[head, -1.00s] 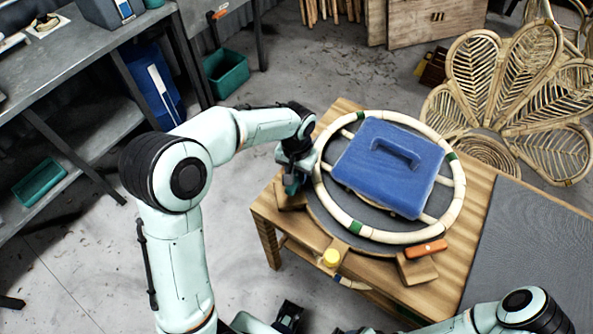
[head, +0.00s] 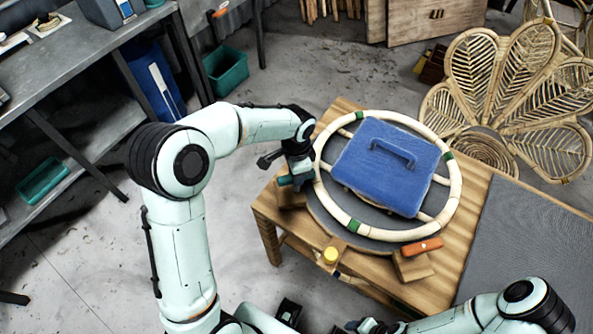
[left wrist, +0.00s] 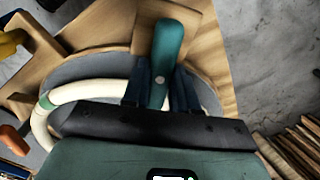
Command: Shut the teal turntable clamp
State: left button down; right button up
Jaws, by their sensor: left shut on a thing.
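The teal clamp lever (head: 288,181) is at the left edge of the turntable (head: 322,215), on a wooden block (head: 291,199). My left gripper (head: 299,178) is at this lever. In the left wrist view the teal lever (left wrist: 168,48) passes between the two dark fingers (left wrist: 160,88), which are shut on it. The fingers and palm hide its lower end. My right arm comes in at the lower right; its gripper (head: 368,326) is partly cut off by the bottom edge, and its jaws cannot be made out.
A rattan ring (head: 456,180) with green bands lies on the turntable around a blue handled block (head: 388,185). A grey mat (head: 520,250) covers the table's right side.

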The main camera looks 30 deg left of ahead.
pick_arm(q)
jog(key=shift+m, duration=0.5)
pick_arm(e)
jog(key=shift+w+r, duration=0.1)
jog(key=shift+r, duration=0.05)
pick_arm(q)
jog(key=c, duration=0.9)
grip_release()
notch_tip(320, 180, up, 14)
jog(key=shift+f+p, duration=0.25)
jog(key=shift+p, duration=0.55)
pick_arm(e)
jog(key=shift+w+r, duration=0.55)
jog(key=shift+r, duration=0.35)
